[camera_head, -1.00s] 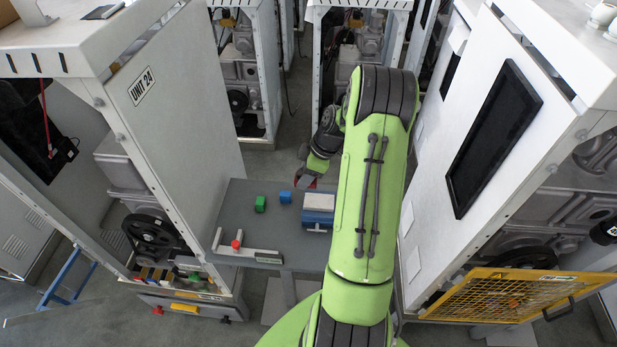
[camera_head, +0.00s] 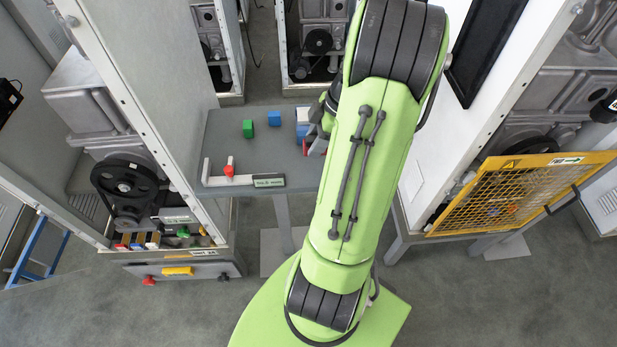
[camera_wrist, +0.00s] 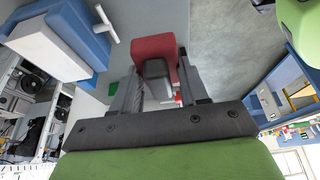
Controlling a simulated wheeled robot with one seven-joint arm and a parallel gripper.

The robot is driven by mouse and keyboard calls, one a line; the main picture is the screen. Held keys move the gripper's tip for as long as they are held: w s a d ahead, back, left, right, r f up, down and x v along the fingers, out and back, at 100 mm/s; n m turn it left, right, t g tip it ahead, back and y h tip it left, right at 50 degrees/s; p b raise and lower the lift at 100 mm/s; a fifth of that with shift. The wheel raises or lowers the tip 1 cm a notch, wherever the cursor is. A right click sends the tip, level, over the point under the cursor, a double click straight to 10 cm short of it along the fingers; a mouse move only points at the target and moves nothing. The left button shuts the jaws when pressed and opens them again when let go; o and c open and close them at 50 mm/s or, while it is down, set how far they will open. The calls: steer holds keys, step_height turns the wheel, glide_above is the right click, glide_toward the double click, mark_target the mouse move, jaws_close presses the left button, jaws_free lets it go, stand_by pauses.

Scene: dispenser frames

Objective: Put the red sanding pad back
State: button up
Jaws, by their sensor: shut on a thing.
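The red sanding pad (camera_wrist: 153,48) shows in the wrist view as a red block with a dark grey part between the fingers. My gripper (camera_wrist: 157,70) is shut on it. In the head view the pad is a small red patch (camera_head: 306,147) at my gripper (camera_head: 318,142), over the right part of the grey table (camera_head: 225,150). My arm hides much of the gripper there. A bin with small coloured pieces (camera_head: 160,240) is at the foot of the left cabinet.
A blue-and-white box (camera_head: 302,120) stands near my gripper; its white handle shows in the wrist view (camera_wrist: 105,22). A yellow mesh guard (camera_head: 510,195) is right.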

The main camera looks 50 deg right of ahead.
mark_target(310, 170)
step_height(310, 170, down, 9)
steer(key=shift+d+r+b, duration=0.1)
steer(key=shift+r+b, duration=0.05)
steer(key=shift+b, duration=0.5)
steer(key=o, duration=1)
